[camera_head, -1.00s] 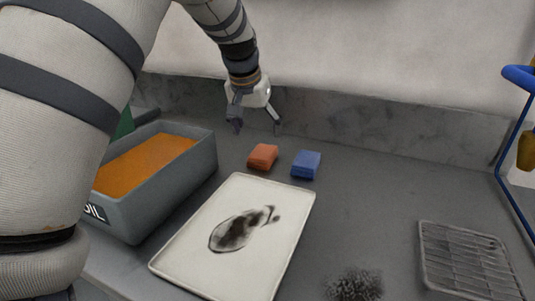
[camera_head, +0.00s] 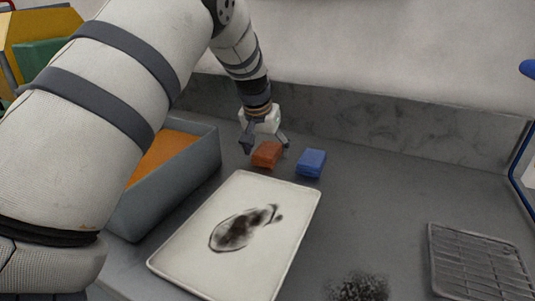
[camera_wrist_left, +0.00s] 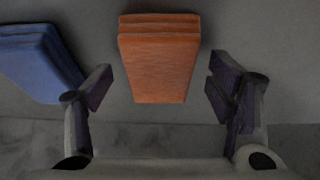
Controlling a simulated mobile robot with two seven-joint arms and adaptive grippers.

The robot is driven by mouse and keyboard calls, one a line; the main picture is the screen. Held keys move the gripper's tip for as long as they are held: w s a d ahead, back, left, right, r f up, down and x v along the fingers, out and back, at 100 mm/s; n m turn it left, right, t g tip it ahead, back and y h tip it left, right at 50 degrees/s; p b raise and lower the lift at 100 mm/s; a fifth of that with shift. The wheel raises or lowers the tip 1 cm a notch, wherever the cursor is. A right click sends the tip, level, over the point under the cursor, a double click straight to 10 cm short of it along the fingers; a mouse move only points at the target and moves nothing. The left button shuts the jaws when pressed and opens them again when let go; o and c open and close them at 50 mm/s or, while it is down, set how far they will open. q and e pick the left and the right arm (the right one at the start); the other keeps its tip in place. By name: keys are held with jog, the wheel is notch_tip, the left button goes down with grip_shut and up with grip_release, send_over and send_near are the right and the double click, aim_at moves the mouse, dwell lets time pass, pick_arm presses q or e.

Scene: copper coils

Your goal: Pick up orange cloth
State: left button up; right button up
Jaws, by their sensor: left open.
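The orange cloth (camera_head: 267,155) is a small folded block lying on the grey counter behind the white tray. My left gripper (camera_head: 267,146) is open just above and behind it, with its fingers pointing down. In the left wrist view the orange cloth (camera_wrist_left: 159,58) lies ahead between the two open fingers of my left gripper (camera_wrist_left: 160,88), with clear space on both sides. I see no contact between them. My right gripper is not in view.
A blue folded cloth (camera_head: 311,163) lies just right of the orange one. A white tray (camera_head: 183,257) with a dark stain is in front. A grey bin (camera_head: 205,165) with orange contents stands left. A wire rack (camera_head: 478,262) and a dark bristly patch (camera_head: 358,286) are at right.

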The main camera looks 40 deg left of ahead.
aim_at(268, 151)
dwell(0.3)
pick_arm(q)
jog(key=c, duration=1.2)
